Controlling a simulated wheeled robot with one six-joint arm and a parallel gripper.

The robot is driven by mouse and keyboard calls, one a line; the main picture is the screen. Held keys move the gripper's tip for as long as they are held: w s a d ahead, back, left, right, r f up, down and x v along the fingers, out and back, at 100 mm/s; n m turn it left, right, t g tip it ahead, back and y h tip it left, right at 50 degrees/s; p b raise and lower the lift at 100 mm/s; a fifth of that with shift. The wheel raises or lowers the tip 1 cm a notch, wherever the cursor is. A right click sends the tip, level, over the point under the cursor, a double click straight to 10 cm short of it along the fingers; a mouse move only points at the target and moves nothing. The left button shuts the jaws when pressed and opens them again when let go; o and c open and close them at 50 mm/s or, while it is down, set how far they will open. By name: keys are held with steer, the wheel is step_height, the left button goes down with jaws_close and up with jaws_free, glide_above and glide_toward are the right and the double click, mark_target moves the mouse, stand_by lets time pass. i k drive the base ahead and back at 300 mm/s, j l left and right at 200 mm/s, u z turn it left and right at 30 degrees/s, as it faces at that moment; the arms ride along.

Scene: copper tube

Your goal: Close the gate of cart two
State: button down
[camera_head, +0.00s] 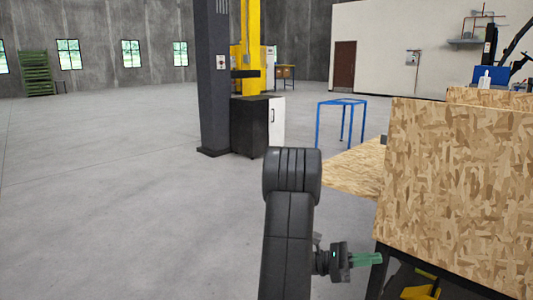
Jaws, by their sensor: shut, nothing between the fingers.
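A cart with large wood-chip board panels (460,190) stands close on the right on a dark frame. A flat board (355,168) of the same material sticks out to the left from the cart's far side, with a small dark fitting near where it meets the panel. It looks like an open gate, but I cannot tell for sure, nor which cart number this is. My gripper (367,260), with greenish fingers, is shut and empty. It points right, low beside the cart's near left corner and below the board. Any latch is hidden.
A dark pillar (213,80) and a black and white cabinet (262,125) stand beyond. A blue frame stand (340,104) is behind the board. Yellow parts (420,285) lie beneath the cart. The grey floor at left is clear.

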mark_target(358, 171)
steer(key=i+j+u, duration=0.25)
steer(key=u, duration=0.15)
steer(key=i+j+u, duration=0.15)
steer(key=i+u, duration=0.15)
steer(key=u, duration=0.15)
steer(key=i+u, duration=0.4)
steer(key=i+z, duration=0.45)
steer(key=i+j+z, duration=0.25)
steer(key=i+z, duration=0.15)
steer(key=i, duration=0.1)
